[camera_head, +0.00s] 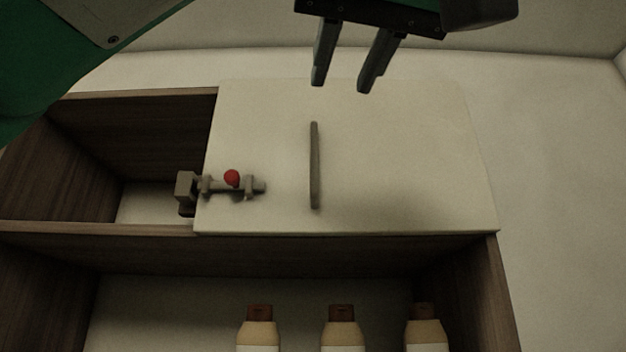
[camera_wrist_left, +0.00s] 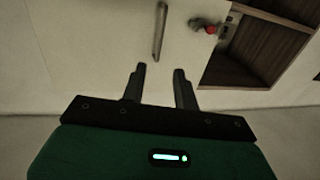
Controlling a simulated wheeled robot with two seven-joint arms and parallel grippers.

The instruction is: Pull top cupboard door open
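The top cupboard door (camera_head: 400,160) is a pale, flat panel covering the middle and right of the upper compartment. Its vertical grey bar handle (camera_head: 314,165) stands left of the panel's middle; the handle also shows in the left wrist view (camera_wrist_left: 160,32). A grey bolt latch with a red knob (camera_head: 232,177) is on the door's left edge, and it shows in the left wrist view too (camera_wrist_left: 210,29). My left gripper (camera_head: 340,88) is open and empty, above the handle in the head view and apart from it. My right gripper is in neither view.
The upper compartment's left part (camera_head: 140,140) is uncovered, with dark wooden walls. Below is an open shelf (camera_head: 180,300) with several bottles with brown caps (camera_head: 341,330). A bare pale wall (camera_head: 560,180) lies to the right.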

